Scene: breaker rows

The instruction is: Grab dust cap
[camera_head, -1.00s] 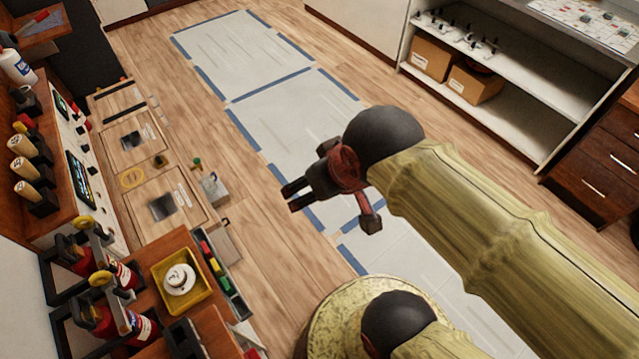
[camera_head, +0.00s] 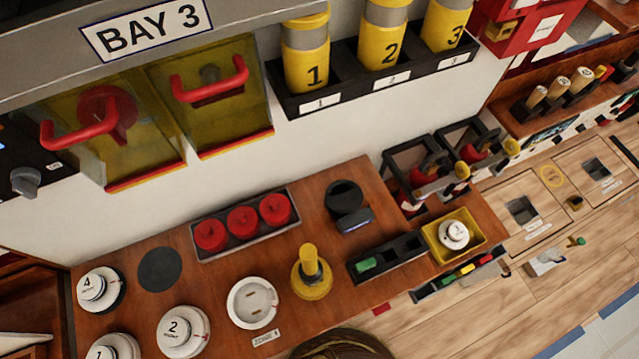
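No item is labelled as a dust cap, and I cannot tell which one it is. Several round cap-like pieces show on the brown bench (camera_head: 215,305). Red round caps (camera_head: 243,220) sit in a row in a dark tray. White round units marked 4 (camera_head: 97,288), 2 (camera_head: 184,330) and 1 (camera_head: 112,349) stand on the left part. A white open round base (camera_head: 253,302) lies to their right. A yellow flanged piece with an upright handle (camera_head: 312,272) stands beside it. A white unit marked 3 (camera_head: 453,234) sits in a yellow tray (camera_head: 436,257). My gripper is out of view.
Yellow numbered cylinders (camera_head: 307,65) stand in a black wall rack. Yellow panels with red handles (camera_head: 210,88) hang under the BAY 3 sign (camera_head: 146,25). A black round holder (camera_head: 345,197) and a black bin (camera_head: 386,258) stand on the bench. A flat black disc (camera_head: 159,270) lies there.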

